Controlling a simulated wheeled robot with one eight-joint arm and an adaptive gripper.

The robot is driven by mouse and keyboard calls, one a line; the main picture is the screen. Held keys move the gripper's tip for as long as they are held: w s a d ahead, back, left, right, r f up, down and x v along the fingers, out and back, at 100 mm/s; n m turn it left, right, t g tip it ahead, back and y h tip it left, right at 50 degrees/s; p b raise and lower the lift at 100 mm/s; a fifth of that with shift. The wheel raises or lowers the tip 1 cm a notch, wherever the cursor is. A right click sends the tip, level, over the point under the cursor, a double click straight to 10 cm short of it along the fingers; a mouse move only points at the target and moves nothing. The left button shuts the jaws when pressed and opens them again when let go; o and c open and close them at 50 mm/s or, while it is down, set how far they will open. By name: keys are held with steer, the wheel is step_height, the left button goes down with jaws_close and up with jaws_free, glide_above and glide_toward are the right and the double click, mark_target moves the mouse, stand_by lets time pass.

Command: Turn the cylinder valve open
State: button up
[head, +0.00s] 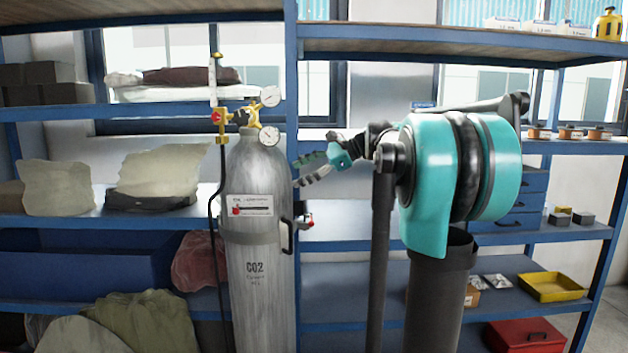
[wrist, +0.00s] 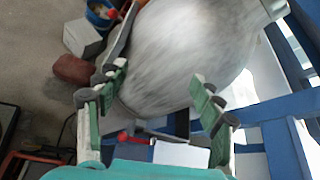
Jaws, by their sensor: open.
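The grey CO2 cylinder (head: 255,200) stands upright in front of the blue shelving in the head view. My gripper (head: 300,170) is open and empty, just right of the cylinder's shoulder and below the valve, pointing left. I cannot tell from the head view whether it touches the cylinder. In the wrist view the cylinder body (wrist: 185,45) lies beyond and between the spread fingers (wrist: 158,84). The valve is not clearly seen there.
A blue shelf post (head: 292,80) rises close behind the cylinder's right side. A black hose (head: 212,215) hangs at its left. Shelves hold sacks (head: 155,175), a yellow tray (head: 553,287) and a red box (head: 523,336). A dark handle (head: 288,235) sits on the cylinder's right side.

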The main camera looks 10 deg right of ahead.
steer(key=shift+s+d+f+n, duration=0.1)
steer(key=shift+s+f+n, duration=0.1)
steer(key=shift+f, duration=0.3)
steer(key=shift+s+d+f+n, duration=0.1)
steer(key=shift+s+f, duration=0.05)
steer(key=shift+f, duration=0.35)
steer(key=m+t+y, duration=0.3)
steer(key=m+y, duration=0.1)
steer(key=m, duration=0.4)
glide_toward(253, 99)
steer(key=x, duration=0.3)
steer(key=w+x, duration=0.1)
steer(key=x, duration=0.3)
steer(key=w+d+x, duration=0.1)
steer(key=x, duration=0.3)
steer(key=shift+w+a, duration=0.2)
steer(key=shift+w, duration=0.05)
steer(key=c, duration=1.1)
steer(key=shift+n, duration=0.3)
steer(key=shift+c, duration=0.2)
